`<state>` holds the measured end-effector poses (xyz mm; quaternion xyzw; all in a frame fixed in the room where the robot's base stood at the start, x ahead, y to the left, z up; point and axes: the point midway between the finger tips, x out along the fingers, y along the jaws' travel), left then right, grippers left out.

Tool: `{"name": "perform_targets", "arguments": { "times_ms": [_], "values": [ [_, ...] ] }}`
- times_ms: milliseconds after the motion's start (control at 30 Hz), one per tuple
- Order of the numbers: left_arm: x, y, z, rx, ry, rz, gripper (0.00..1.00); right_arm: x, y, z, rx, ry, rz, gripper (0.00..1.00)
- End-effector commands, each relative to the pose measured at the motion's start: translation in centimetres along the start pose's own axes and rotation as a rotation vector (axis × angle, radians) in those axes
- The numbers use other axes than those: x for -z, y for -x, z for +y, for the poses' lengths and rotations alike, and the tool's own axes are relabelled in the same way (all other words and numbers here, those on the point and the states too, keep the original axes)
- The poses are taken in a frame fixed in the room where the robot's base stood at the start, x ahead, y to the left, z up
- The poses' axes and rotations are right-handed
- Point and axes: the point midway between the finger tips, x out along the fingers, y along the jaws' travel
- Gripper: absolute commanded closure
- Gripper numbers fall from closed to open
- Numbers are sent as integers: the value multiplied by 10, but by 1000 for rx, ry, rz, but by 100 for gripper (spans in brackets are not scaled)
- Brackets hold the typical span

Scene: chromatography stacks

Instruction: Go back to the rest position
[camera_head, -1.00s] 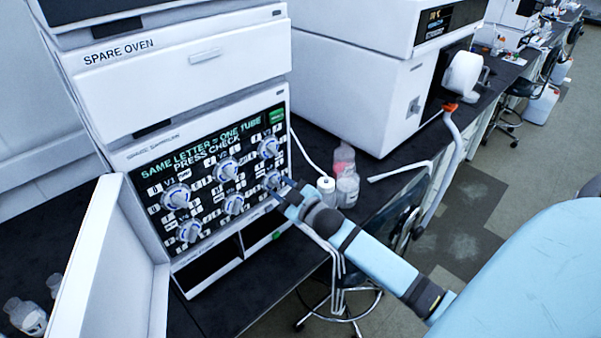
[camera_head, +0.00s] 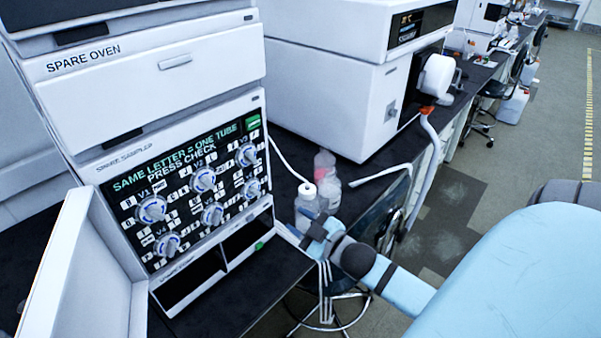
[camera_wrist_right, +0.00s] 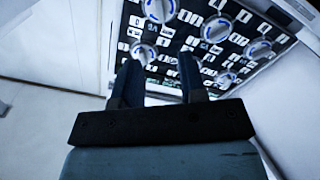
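My right gripper (camera_head: 302,234) is in front of the sampler's lower right corner, apart from the knob panel. In the right wrist view the gripper (camera_wrist_right: 160,76) shows two dark fingers spread with an empty gap. Beyond them is the black panel with several white and blue knobs, one at its upper left (camera_wrist_right: 159,8). My left gripper is not in view.
Bottles (camera_head: 328,190) stand on the dark bench close behind my right gripper. A large white instrument (camera_head: 330,90) stands behind them. An open white door (camera_head: 75,265) is at the sampler's left. A stool (camera_head: 330,310) is below the bench edge.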

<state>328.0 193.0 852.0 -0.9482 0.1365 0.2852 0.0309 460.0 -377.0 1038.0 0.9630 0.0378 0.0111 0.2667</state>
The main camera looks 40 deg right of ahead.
Motion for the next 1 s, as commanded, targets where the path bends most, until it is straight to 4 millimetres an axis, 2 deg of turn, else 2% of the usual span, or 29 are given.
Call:
{"name": "perform_targets", "arguments": {
  "times_ms": [67, 167, 267, 400, 500, 600, 733, 1000],
  "values": [
    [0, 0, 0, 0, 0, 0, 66, 0, 0, -1, 2, -3, -3, 62],
    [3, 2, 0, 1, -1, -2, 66, -7, 6, -18, 26, -42, -43, 62],
    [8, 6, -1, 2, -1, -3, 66, -20, 22, -60, 85, -132, -136, 62],
    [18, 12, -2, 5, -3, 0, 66, -35, 59, -139, 194, -291, -303, 62],
    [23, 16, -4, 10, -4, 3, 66, -38, 85, -188, 263, -381, -404, 62],
    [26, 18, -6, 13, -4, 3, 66, -36, 105, -221, 312, -444, -472, 62],
    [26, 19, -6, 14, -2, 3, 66, -35, 117, -241, 342, -480, -513, 62],
    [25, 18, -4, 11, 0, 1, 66, -35, 118, -243, 345, -483, -517, 62]
  ]
}}
